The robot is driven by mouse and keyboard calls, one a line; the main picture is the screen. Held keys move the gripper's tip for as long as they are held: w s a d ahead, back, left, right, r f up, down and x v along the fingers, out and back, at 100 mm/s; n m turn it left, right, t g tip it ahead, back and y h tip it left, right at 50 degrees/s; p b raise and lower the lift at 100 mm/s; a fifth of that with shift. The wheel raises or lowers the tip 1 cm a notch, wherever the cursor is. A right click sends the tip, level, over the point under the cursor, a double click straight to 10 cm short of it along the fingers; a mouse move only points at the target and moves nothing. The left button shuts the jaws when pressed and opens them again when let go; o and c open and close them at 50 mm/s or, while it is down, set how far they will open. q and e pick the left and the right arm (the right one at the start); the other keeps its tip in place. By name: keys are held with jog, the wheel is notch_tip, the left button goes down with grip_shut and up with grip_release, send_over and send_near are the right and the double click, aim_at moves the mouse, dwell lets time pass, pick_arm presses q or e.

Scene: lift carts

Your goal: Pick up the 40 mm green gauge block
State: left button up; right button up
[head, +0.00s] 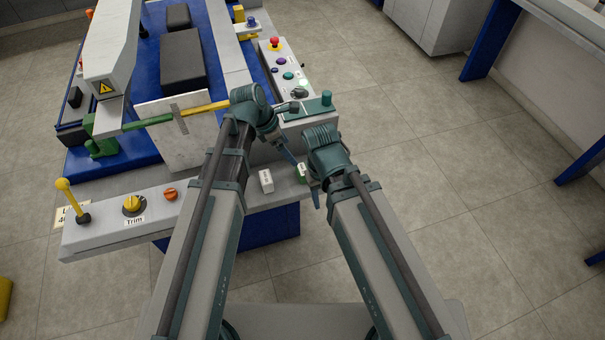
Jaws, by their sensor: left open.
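A small green block with a pale labelled face (302,173) stands near the right end of the grey front ledge of the lift cart; its label is too small to read. A whitish block (266,181) stands to its left. My left gripper (293,160) points down and right, its tips close to the green block's upper left. It is open, with nothing seen between its fingers. My right wrist hangs just right of the green block. My right gripper's fingers (315,192) are mostly hidden behind it, and their opening cannot be made out.
The grey ledge (220,200) also bears a yellow Trim knob (133,205), an orange knob (170,194) and a yellow-topped lever (70,197). A panel with a red button (274,43) runs along the cart's right side. A white plate (180,150) stands behind the ledge. Open floor lies to the right.

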aim_at(303, 169)
pick_arm(q)
jog(key=b+x, duration=0.6)
jog(key=x, duration=0.1)
jog(key=shift+f, duration=0.2)
jog(key=b+x, duration=0.5)
jog(key=shift+s+f, duration=0.15)
jog(key=shift+s, duration=0.15)
jog(key=shift+c, duration=0.2)
jog(key=c, duration=1.5)
